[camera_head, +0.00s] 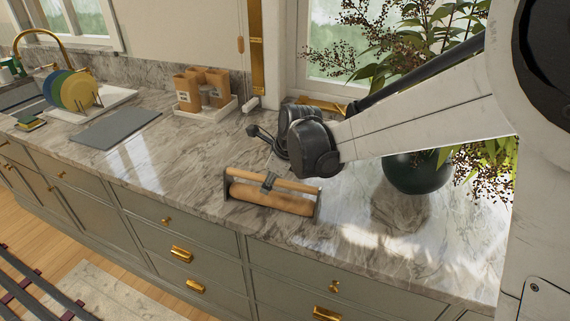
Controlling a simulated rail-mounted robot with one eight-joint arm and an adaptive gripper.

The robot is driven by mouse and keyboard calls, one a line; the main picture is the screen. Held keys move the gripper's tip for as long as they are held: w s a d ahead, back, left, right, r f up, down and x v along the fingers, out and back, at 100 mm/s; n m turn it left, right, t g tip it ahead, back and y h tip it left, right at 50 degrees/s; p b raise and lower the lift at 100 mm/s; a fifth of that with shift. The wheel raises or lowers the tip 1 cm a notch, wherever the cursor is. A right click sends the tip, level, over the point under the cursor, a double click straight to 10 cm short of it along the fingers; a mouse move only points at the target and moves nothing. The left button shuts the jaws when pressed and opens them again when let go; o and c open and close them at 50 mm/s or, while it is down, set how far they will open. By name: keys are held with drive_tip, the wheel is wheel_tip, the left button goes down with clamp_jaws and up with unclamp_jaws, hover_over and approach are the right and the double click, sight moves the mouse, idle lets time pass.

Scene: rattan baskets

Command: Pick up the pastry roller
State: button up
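The pastry roller (268,199) lies on the marble counter near its front edge. It has a light wooden roller, a parallel wooden bar and dark end plates. My arm reaches in from the right, and its dark wrist is just above and behind the roller. My gripper (268,182) is small in this view and partly hidden by the wrist. A dark piece sits at the middle of the wooden bar and seems to be the fingertips. I cannot tell whether they are closed on the bar. The roller appears to rest on the counter.
A dark green vase (418,174) with a leafy plant stands to the right, behind my arm. A grey mat (116,128) and a rack of colored plates (75,92) are at left. Counter left of the roller is clear.

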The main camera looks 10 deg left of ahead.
drive_tip(key=shift+w+a+f, duration=0.1)
drive_tip(key=shift+f, duration=0.2)
clamp_jaws()
drive_tip(key=shift+r, duration=0.15)
